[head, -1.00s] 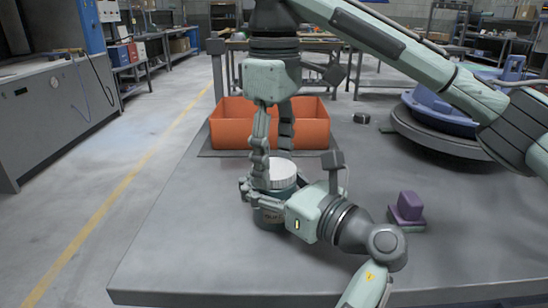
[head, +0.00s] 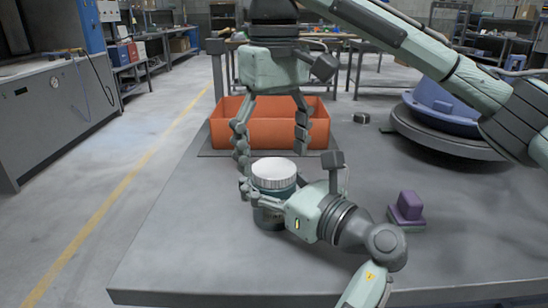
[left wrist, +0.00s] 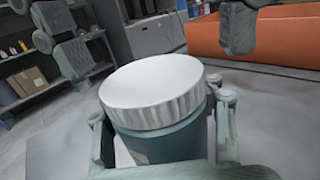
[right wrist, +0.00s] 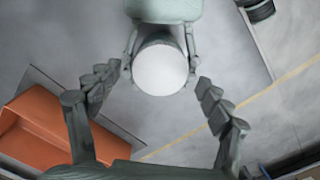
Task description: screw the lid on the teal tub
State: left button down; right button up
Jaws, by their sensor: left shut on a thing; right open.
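The teal tub (head: 268,215) stands upright near the middle of the table, with the white ribbed lid (head: 274,173) on its top. In the left wrist view the lid (left wrist: 155,92) sits level over the teal tub (left wrist: 165,140). I cannot tell how tightly the lid is screwed. My left gripper (head: 262,200) is shut around the tub's side, below the lid. My right gripper (head: 271,162) points down above the lid, with its fingers spread wide. In the right wrist view the lid (right wrist: 161,69) shows between the open fingers, with gaps on both sides.
An orange bin (head: 262,124) stands behind the tub on a dark mat. A purple block-like thing (head: 407,207) lies to the right. A round dark platform with a blue-purple part (head: 440,105) is at the back right. The table's front and left areas are clear.

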jog(key=shift+r, duration=1.6)
jog(key=shift+c, duration=0.4)
jog(key=n, duration=0.1)
jog(key=r+n, duration=0.1)
jog(key=n, duration=0.3)
jog(key=shift+r, duration=0.35)
jog(key=n, duration=0.2)
jog(key=r+n, duration=0.1)
jog(key=n, duration=0.2)
jog(key=shift+r+n, duration=0.4)
jog(key=shift+f, duration=4.05)
